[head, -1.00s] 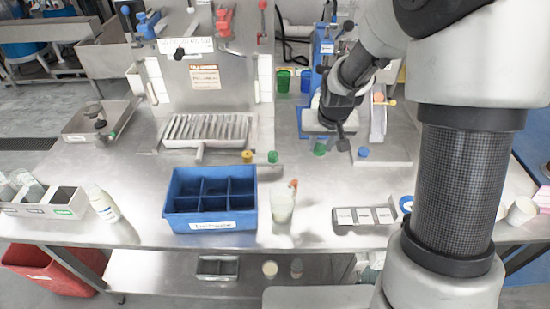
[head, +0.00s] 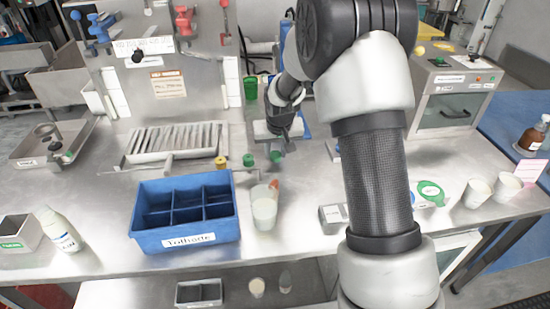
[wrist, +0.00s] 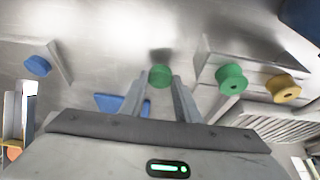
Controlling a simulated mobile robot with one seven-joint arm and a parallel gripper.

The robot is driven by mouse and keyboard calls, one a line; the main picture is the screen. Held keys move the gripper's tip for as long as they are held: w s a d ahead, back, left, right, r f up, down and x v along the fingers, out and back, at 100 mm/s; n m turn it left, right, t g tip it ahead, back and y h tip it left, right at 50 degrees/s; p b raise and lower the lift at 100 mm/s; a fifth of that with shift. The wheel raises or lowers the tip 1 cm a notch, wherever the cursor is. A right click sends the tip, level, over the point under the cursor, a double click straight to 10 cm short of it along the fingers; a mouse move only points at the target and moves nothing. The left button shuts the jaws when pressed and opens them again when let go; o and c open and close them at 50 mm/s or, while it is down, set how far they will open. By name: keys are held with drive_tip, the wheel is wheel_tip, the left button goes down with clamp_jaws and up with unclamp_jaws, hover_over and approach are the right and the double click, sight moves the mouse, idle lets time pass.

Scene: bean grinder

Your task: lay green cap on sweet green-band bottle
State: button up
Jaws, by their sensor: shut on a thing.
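My gripper (head: 278,142) is low over the bench, behind the blue divided bin. In the wrist view its fingers (wrist: 159,82) are shut on a green cap (wrist: 160,76), a small round one. The same cap (head: 276,157) shows below the gripper in the head view. A second green cap (head: 248,160) stands just to the left and also shows in the wrist view (wrist: 231,78). A white bottle (head: 62,230) stands at the front left, with blue marks on its label. I cannot make out a green band on any bottle.
A yellow cap (head: 221,163) stands beside the second green cap. A blue cap (wrist: 38,66) shows in the wrist view. The blue bin (head: 190,215) and a pale jar (head: 264,210) stand in front. Cups (head: 478,193) and a brown bottle (head: 535,133) are at the right.

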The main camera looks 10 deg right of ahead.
drive_tip(key=shift+f, duration=1.1)
drive_tip(key=shift+f+b, duration=0.25)
drive_tip(key=shift+b, duration=0.05)
drive_tip(key=o, duration=1.1)
drive_tip(key=shift+r, duration=0.1)
drive_tip(key=shift+c, duration=0.2)
